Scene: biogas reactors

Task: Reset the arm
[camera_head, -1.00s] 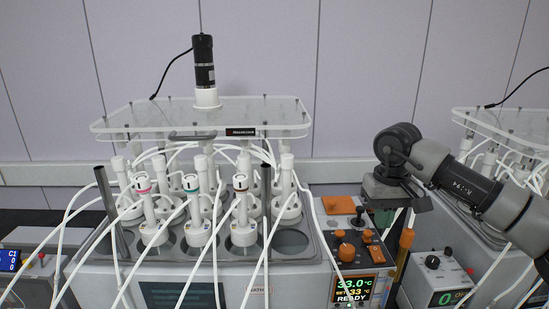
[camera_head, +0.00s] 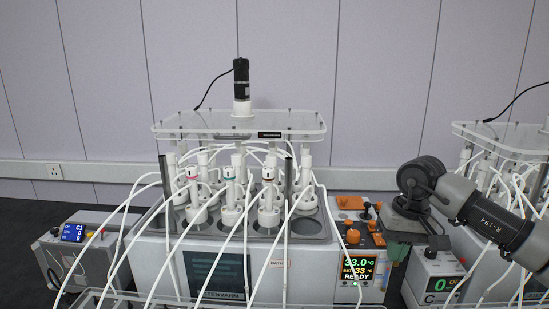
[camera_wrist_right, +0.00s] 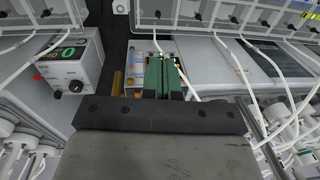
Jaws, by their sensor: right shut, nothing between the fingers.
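My right arm comes in from the right in the head view, with its gripper (camera_head: 398,252) hanging down just right of the water bath's control panel (camera_head: 360,228). In the right wrist view the two green fingers (camera_wrist_right: 163,78) are together with nothing between them. They point toward the grey equipment and white tubes behind. From the head view I cannot tell whether the gripper touches anything. My left gripper is in neither view.
A water bath (camera_head: 300,262) holds several white-capped reactors under a clear plate (camera_head: 200,124) with a black motor (camera_head: 241,78). White tubes loop in front. A grey box (camera_head: 75,250) stands left, and a box with a green display (camera_head: 440,280) stands right.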

